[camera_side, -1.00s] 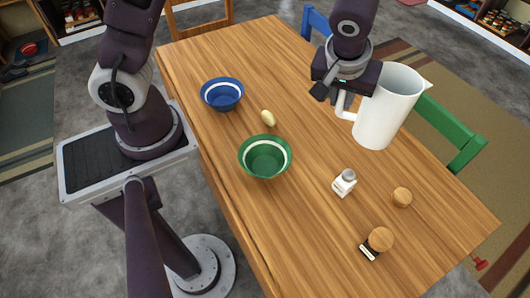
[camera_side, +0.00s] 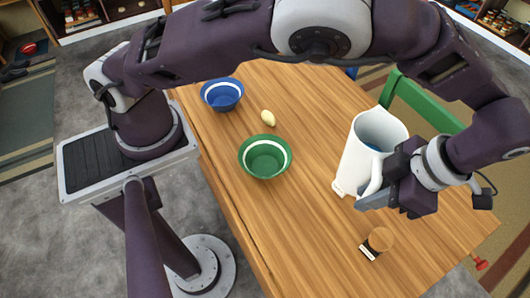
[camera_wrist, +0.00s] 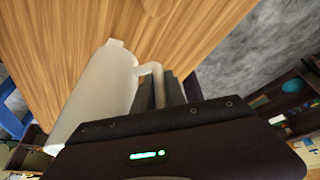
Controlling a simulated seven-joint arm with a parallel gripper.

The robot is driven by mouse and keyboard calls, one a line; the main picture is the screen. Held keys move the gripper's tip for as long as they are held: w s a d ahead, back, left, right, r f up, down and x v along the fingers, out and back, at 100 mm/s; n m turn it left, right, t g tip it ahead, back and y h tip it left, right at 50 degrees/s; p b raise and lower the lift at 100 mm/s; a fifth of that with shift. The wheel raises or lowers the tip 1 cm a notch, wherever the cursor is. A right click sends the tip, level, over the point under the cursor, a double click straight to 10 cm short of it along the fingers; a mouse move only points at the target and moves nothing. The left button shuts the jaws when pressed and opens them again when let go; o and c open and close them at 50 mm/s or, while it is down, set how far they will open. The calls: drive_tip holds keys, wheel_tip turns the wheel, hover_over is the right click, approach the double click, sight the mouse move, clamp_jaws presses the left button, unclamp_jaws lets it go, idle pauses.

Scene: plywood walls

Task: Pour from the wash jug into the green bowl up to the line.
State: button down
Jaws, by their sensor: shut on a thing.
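The white wash jug (camera_side: 358,153) is at the right of the table in the side view, with its open top up and leaning to the right in the picture. Something blue shows inside it. My gripper (camera_side: 376,190) is shut on its handle. I cannot tell whether the base touches the table. The jug (camera_wrist: 97,92) and handle also show in the wrist view, beside my gripper (camera_wrist: 165,90). The green bowl (camera_side: 264,168) stands upright to the left, apart from the jug, with a white line inside near the rim. I see no liquid in it.
A blue bowl (camera_side: 222,104) with a white band and a pale egg-shaped thing (camera_side: 268,118) are behind the green bowl. Bare wood lies between green bowl and jug. A green chair (camera_side: 425,103) stands behind.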

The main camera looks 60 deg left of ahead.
drive_tip(key=s+f+n, duration=0.1)
drive_tip(key=s+f, duration=0.2)
drive_tip(key=s, duration=0.1)
drive_tip(key=s+a+f+n, duration=0.1)
drive_tip(key=s+f+n, duration=0.1)
drive_tip(key=s+f, duration=0.2)
drive_tip(key=s+f+n+g+h, duration=0.1)
drive_tip(key=s+f, duration=0.2)
drive_tip(key=s, duration=0.2)
drive_tip(key=shift+s+a+f+n, duration=0.15)
drive_tip(key=shift+a+f+n, duration=0.05)
drive_tip(key=shift+n, duration=0.1)
